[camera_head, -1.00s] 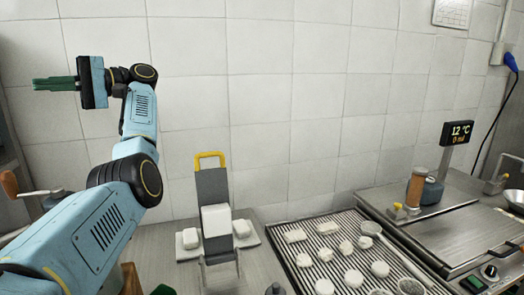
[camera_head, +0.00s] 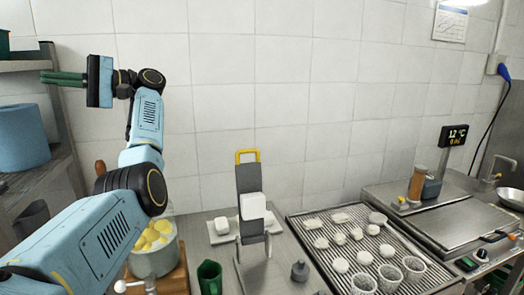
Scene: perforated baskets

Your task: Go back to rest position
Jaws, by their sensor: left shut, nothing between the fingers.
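My left gripper (camera_head: 64,79) is at the upper left, with green fingers pointing left. The fingers lie together, shut and empty. It is raised in front of the tiled wall, well above the worktop and apart from every object. My left arm reaches up from the lower left corner. My right gripper is not in view.
Perforated baskets (camera_head: 388,276) and white pieces (camera_head: 340,265) sit on a ribbed drain tray (camera_head: 300,232). A stand with a yellow handle (camera_head: 247,152) holds a white block (camera_head: 252,206). A pot with yellow pieces (camera_head: 155,262) and a green cup (camera_head: 209,276) stand left.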

